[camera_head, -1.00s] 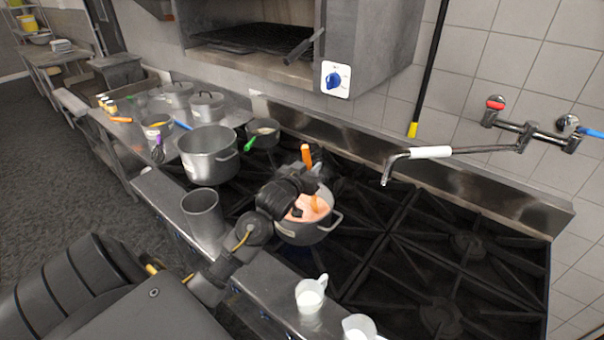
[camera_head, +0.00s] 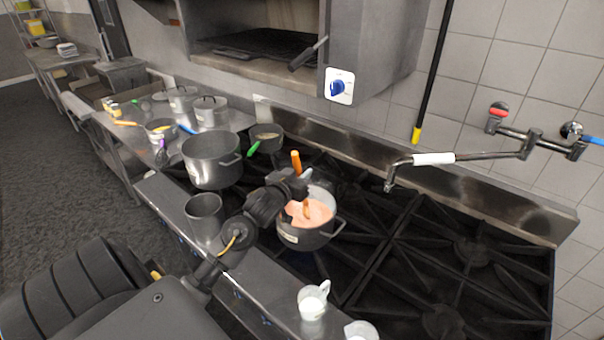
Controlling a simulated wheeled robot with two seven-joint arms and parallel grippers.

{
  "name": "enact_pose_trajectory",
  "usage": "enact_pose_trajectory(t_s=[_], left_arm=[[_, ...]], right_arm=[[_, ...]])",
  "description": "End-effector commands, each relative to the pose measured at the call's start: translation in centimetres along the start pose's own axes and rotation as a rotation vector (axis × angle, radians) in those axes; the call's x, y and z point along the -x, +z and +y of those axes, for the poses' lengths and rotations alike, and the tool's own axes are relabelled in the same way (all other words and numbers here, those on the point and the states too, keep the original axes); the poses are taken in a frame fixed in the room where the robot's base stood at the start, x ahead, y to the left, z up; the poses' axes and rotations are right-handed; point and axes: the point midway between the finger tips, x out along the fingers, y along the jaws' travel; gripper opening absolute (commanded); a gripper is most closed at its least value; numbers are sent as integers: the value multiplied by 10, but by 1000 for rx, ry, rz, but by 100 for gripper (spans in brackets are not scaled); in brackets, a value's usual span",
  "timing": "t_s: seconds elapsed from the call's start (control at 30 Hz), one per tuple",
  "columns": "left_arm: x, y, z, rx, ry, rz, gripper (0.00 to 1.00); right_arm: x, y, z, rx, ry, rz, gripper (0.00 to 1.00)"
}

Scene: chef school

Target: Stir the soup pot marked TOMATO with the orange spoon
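A metal pot (camera_head: 318,239) of orange-pink soup (camera_head: 319,213) stands on the near part of the black stove. A small pale label shows on its front, too small to read. My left gripper (camera_head: 301,183) is above the pot's back left rim and appears shut around the orange spoon (camera_head: 296,160). The spoon's handle end sticks up above the gripper and its lower part (camera_head: 306,210) stands in the soup, nearly upright. My gripper hides the spoon's middle and part of the pot's left rim. My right gripper is not in view.
A large pot (camera_head: 211,172) and a small pan (camera_head: 266,137) with a green-handled utensil stand left of and behind the soup pot. An empty metal container (camera_head: 204,214) and a white-filled jug (camera_head: 313,301) stand along the front ledge. The right burners are bare; a faucet (camera_head: 433,158) reaches over them.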

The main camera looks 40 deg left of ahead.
Motion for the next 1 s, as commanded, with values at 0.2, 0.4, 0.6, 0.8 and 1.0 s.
enact_pose_trajectory(t_s=[0.2,0.4,0.6,0.8,1.0], left_arm=[[2,-16,0,-1,0,3,0],[4,-37,1,0,0,4,0],[7,-59,2,-2,1,4,0],[10,-79,3,-2,0,3,0],[13,-101,4,-2,0,3,0]], right_arm=[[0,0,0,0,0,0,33],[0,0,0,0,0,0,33],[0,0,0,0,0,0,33],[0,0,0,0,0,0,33],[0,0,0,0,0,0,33]])
